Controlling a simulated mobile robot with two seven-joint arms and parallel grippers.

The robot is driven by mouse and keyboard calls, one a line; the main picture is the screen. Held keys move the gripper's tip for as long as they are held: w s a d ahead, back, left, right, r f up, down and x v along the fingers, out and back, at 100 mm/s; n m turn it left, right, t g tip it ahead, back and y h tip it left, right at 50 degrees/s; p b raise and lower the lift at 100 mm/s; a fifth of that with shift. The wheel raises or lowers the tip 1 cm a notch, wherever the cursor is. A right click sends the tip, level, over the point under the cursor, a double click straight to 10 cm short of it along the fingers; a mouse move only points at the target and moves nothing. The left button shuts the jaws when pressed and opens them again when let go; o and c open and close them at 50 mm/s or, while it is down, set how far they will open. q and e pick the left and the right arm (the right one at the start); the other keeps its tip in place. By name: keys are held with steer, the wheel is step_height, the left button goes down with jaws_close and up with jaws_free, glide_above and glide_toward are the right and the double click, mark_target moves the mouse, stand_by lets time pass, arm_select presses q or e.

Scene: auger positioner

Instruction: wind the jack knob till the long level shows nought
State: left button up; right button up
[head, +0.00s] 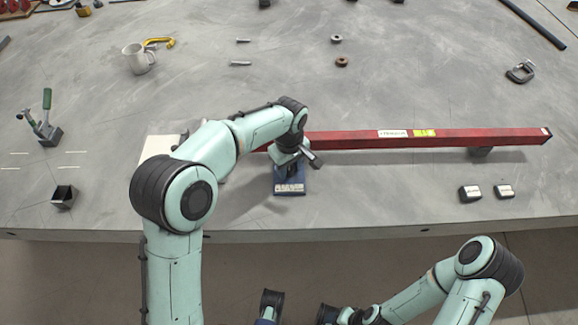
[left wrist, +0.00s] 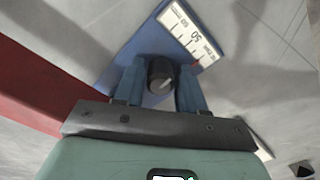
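The long red level (head: 480,138) lies across the table, with a white label and a yellow-green vial (head: 424,133); the bubble is too small to read. Its left part is hidden behind my left arm. The jack's blue base (head: 289,189) stands at the front of the table, below my left gripper (head: 292,160). In the left wrist view, the dark round jack knob (left wrist: 160,73) sits between the two blue fingers, which appear to touch it on both sides. A white scale (left wrist: 188,35) marked 50 lies beyond it.
A block (head: 481,153) supports the level's right part. A green-handled clamp (head: 45,125), an open dark box (head: 64,196) and a mug (head: 139,59) are on the left. The table's front edge is close.

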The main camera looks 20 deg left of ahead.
arm_select(q)
jaws_close()
steer(key=shift+m, duration=0.3)
